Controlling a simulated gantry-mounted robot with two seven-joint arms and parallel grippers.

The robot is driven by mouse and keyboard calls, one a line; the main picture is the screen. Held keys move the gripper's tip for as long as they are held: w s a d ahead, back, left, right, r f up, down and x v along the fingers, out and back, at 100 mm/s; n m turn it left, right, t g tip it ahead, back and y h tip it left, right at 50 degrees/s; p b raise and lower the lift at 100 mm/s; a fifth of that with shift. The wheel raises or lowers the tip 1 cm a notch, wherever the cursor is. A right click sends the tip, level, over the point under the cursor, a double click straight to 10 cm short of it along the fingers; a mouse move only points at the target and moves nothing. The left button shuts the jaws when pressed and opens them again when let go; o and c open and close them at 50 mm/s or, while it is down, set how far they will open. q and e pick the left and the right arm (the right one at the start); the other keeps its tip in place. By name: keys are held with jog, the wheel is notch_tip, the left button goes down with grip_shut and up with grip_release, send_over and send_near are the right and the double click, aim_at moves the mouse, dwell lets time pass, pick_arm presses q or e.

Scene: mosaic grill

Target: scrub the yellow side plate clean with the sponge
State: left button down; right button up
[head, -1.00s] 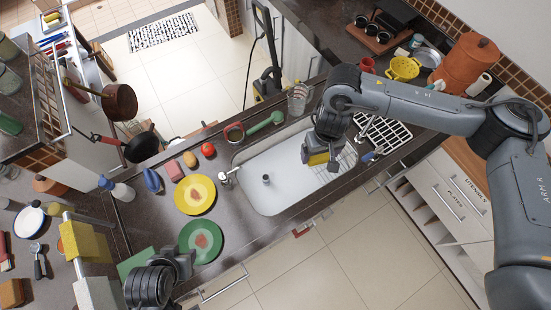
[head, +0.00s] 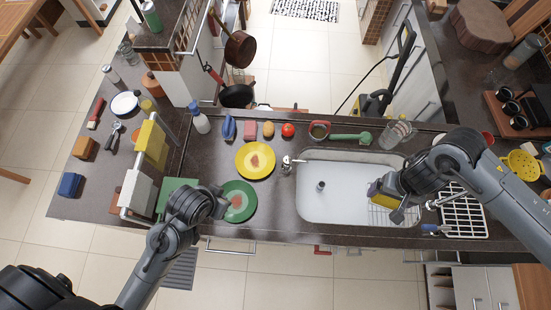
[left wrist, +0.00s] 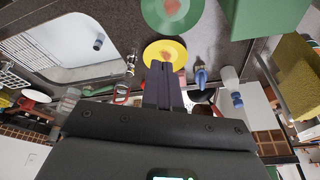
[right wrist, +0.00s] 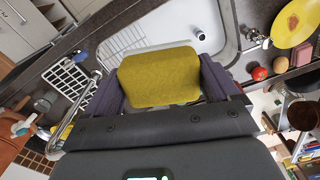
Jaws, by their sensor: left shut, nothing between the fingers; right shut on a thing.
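The yellow side plate (head: 255,160) lies flat on the dark counter left of the sink, with a reddish-brown stain in its middle. It also shows in the left wrist view (left wrist: 178,50) and at the right wrist view's top right (right wrist: 290,25). My right gripper (head: 385,196) is shut on the yellow sponge (right wrist: 158,77), above the sink's right part and well away from the plate. My left gripper (left wrist: 163,85) is shut and empty. In the head view it is near the green plate (head: 246,194), which also has a reddish stain.
The sink (head: 335,208) with its tap (head: 288,163) lies between the sponge and the yellow plate. A bottle, blue object, red block, potato and tomato (head: 288,130) line the counter behind the plate. A dish rack (head: 462,215) stands right of the sink.

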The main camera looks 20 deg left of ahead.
notch_tip(320, 180, down, 4)
jog(key=b, duration=0.4)
jog(key=shift+f, duration=0.15)
pick_arm(q)
jog(key=w+a+f+n+g+b, duration=0.1)
jog(key=w+a+f+n, duration=0.2)
jog(key=w+f, duration=0.4)
jog(key=w+a+f+n+g+b, duration=0.1)
jog(key=w+a+f+n, duration=0.2)
jog(key=w+f, duration=0.4)
jog(key=w+a+f+n+g+b, duration=0.1)
jog(key=w+a+f+n, duration=0.3)
jog(key=w+f, duration=0.3)
jog(key=shift+w+a, duration=0.35)
jog(key=shift+w, duration=0.6)
jog(key=shift+w+a, duration=0.3)
jog(key=shift+w, duration=0.6)
jog(key=shift+w+f+n, duration=0.2)
jog(key=shift+w+n, duration=0.2)
jog(key=shift+w, duration=0.15)
jog(key=shift+w+f+b, duration=0.15)
jog(key=shift+f+b, duration=0.2)
jog(key=shift+b, duration=0.2)
notch_tip(320, 180, down, 4)
jog(key=b, duration=0.5)
jog(key=shift+f, duration=0.2)
pick_arm(e)
notch_tip(320, 180, down, 9)
